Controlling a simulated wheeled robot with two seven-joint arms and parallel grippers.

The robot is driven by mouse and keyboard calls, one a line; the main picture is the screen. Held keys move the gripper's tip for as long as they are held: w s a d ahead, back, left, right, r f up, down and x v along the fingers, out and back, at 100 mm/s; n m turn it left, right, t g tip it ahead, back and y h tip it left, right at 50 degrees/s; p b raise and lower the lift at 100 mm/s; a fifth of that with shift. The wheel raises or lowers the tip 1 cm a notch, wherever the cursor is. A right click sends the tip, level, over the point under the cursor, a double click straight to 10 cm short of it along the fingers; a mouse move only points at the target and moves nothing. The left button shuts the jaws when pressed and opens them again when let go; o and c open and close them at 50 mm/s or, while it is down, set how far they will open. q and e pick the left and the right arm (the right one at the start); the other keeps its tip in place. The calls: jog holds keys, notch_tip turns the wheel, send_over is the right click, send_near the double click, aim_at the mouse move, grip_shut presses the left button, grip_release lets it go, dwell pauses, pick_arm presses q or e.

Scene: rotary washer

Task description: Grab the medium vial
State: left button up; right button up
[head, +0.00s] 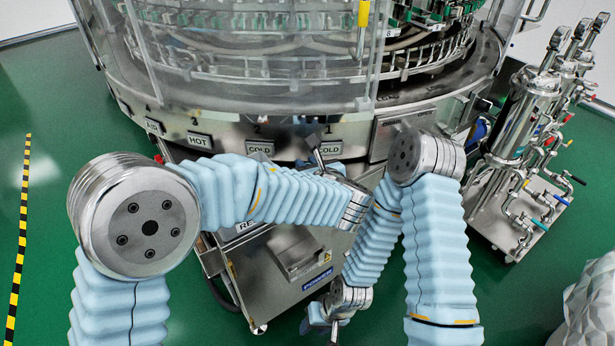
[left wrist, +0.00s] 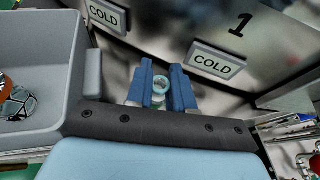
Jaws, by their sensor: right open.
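My left gripper (head: 318,150) is in front of the washer's lower panel in the head view. In the left wrist view its two blue fingers (left wrist: 160,82) close around a small clear glass vial (left wrist: 159,98), whose round rim shows between them. Its size class is hard to judge, and the head view does not show it clearly. My right gripper (head: 321,322) hangs low near the bottom of the head view, open, away from the vial.
A grey bin (left wrist: 78,45) at the left of the left wrist view holds other glassware (left wrist: 18,104). The round washer (head: 270,95) stands behind, with HOT and COLD labels. A pipe stand (head: 515,130) is at right.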

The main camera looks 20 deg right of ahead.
pick_arm(q)
jog(key=shift+f, duration=0.1)
grip_shut()
